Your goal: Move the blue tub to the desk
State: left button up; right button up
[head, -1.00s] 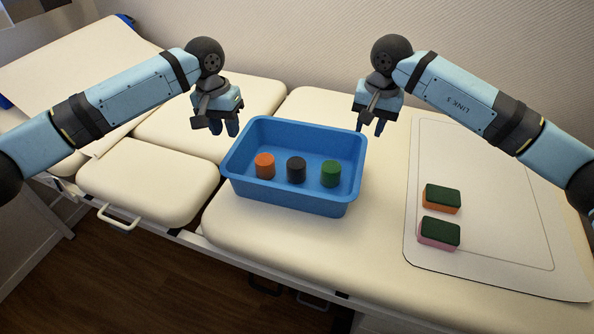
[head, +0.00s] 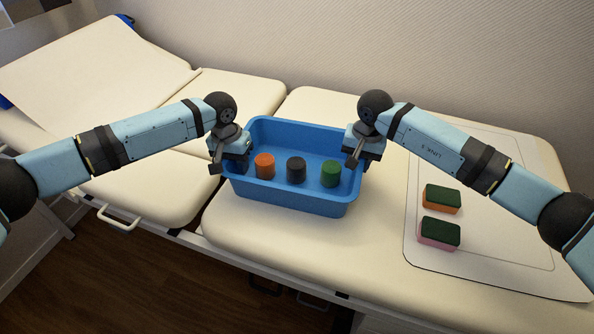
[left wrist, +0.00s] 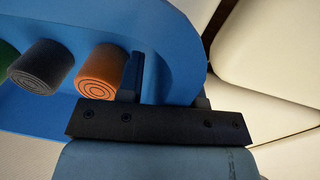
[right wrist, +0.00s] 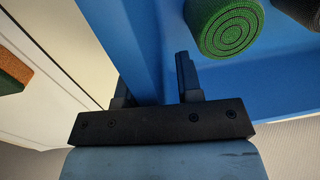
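The blue tub (head: 290,202) stands on the cream padded couch and holds an orange cylinder (head: 265,165), a black cylinder (head: 296,170) and a green cylinder (head: 331,174). My left gripper (head: 230,166) is at the tub's left end. In the left wrist view its fingers (left wrist: 165,90) are apart, one inside the tub wall and one outside. My right gripper (head: 360,160) is at the right end. In the right wrist view its fingers (right wrist: 153,88) also stand apart on either side of the wall. I see no desk that I can make out.
The couch (head: 270,240) has several padded sections with gaps between them. A pale mat (head: 500,235) lies to the right, with an orange-and-green sponge (head: 441,198) and a pink-and-green sponge (head: 438,233). A wall rises behind. Wooden floor shows at lower left.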

pick_arm(q)
jog(key=shift+c, duration=0.5)
pick_arm(e)
jog(key=shift+c, duration=0.5)
pick_arm(q)
grip_shut()
pick_arm(e)
grip_shut()
pick_arm(q)
jog(key=shift+r, duration=0.15)
pick_arm(e)
jog(key=shift+r, duration=0.15)
